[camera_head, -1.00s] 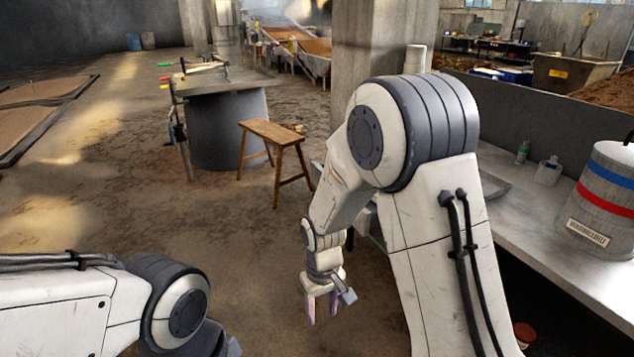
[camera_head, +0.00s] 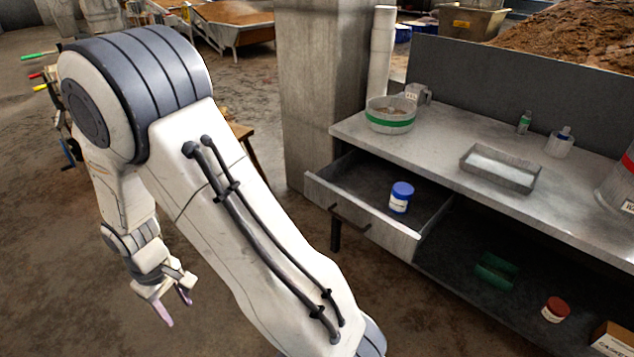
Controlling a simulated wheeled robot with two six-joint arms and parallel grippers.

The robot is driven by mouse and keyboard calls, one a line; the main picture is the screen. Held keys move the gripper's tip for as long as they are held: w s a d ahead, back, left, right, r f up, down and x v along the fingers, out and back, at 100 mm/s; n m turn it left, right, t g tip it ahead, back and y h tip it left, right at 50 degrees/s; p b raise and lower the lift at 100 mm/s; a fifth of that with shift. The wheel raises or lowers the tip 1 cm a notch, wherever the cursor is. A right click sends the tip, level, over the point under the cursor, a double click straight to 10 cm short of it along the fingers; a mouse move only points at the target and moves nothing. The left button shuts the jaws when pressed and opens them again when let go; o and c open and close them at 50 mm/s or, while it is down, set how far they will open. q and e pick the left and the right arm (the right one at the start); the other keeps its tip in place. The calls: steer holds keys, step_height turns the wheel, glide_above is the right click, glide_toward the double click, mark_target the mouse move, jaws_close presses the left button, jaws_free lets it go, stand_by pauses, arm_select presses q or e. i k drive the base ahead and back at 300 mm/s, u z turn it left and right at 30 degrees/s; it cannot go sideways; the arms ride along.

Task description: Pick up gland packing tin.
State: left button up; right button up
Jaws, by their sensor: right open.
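I see no readable label for the gland packing tin. A small white tin with a blue lid (camera_head: 400,198) stands upright inside the open drawer (camera_head: 365,221) under the counter. A small tin with a red lid (camera_head: 556,309) stands on the lower shelf; which of the two is the gland packing tin I cannot tell. My right gripper (camera_head: 176,309) is open and empty, hanging over the floor at the left, well apart from the drawer and both tins. My left gripper is out of view.
The counter (camera_head: 465,135) holds a bowl with a green band (camera_head: 391,115), a shallow metal tray (camera_head: 499,169), a small green bottle (camera_head: 524,122) and a white container (camera_head: 559,144). A green object (camera_head: 496,270) and a carton (camera_head: 612,339) are on the lower shelf. A concrete pillar (camera_head: 318,95) stands behind the drawer.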

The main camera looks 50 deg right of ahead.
mark_target(402, 193)
steer(key=z, duration=0.3)
steer(key=i, duration=0.85)
steer(key=z, duration=1.4)
steer(key=i, duration=0.75)
steer(key=z, duration=0.75)
